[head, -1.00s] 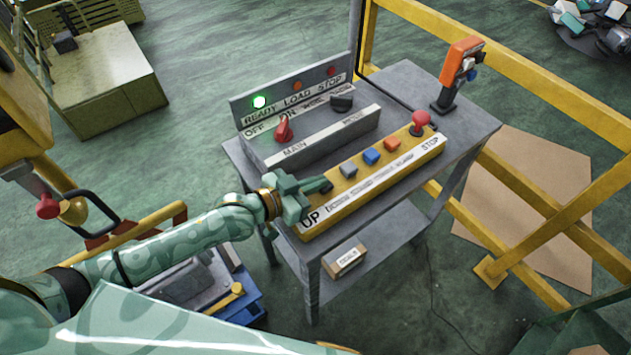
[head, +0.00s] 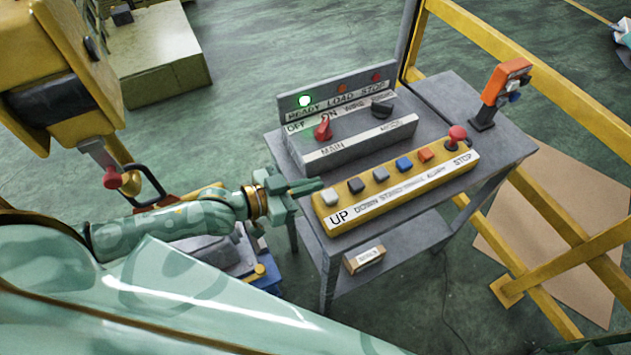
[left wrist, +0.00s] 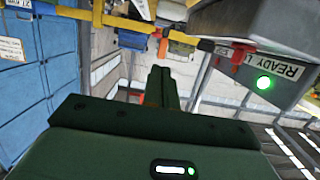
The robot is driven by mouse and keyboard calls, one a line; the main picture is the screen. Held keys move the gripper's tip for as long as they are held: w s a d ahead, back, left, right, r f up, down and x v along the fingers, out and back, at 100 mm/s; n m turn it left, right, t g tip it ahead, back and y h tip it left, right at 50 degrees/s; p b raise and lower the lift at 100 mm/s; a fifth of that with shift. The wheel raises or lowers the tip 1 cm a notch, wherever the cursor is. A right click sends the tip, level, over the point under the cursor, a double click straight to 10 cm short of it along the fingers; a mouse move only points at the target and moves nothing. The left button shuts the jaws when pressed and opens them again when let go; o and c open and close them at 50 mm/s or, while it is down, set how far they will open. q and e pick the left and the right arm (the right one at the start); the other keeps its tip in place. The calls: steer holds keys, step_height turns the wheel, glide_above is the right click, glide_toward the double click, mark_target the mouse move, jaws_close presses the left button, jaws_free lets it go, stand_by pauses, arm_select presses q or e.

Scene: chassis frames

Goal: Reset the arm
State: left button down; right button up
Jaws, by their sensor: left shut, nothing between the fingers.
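My left gripper (head: 306,187) is shut and empty. In the head view it is beside the left end of the yellow button panel (head: 334,221), just left of the white UP button (head: 330,197), with a small gap. In the left wrist view its closed fingers (left wrist: 161,88) point away from the camera. My left arm (head: 180,220) comes in from the left, partly bent. The grey control box (head: 350,146) behind the panel has a lit green READY lamp (head: 305,101), also in the left wrist view (left wrist: 264,82). My right gripper is not in view.
The panel stands on a grey table (head: 512,150) with an orange handheld control (head: 508,80) at its far right. A yellow railing (head: 500,42) runs behind and to the right. A yellow machine (head: 62,75) stands at the left. Green floor lies between.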

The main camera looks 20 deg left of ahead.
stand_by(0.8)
arm_select(q)
steer(key=a+f+g+y+b, duration=0.1)
steer(key=a+f+y, duration=0.2)
steer(key=a+f, duration=0.55)
steer(key=a+f+g+y+b, duration=0.1)
steer(key=a+f+y, duration=0.35)
steer(key=f, duration=0.65)
steer(key=s+a+f+n+g+y+b, duration=0.1)
steer(key=s+a+f, duration=0.25)
steer(key=f, duration=0.25)
steer(key=s+a+f+n+g+y, duration=0.1)
steer(key=s+a+f, duration=0.1)
steer(key=s+f, duration=0.4)
steer(key=s+d+f+n+g+y+b, duration=0.1)
steer(key=s+f+g, duration=0.2)
steer(key=s+f, duration=0.45)
steer(key=s+d+f+g+b, duration=0.2)
steer(key=s+f, duration=0.4)
steer(key=s, duration=0.3)
steer(key=s+d+f+n+g+b, duration=0.1)
steer(key=s+d+f+g, duration=0.1)
steer(key=s+d, duration=0.5)
steer(key=s+f, duration=0.1)
steer(key=s, duration=0.2)
steer(key=shift+s+d+f+h+b, duration=0.2)
steer(key=shift+d+f+h+b, duration=0.05)
steer(key=shift+f+h+b, duration=0.1)
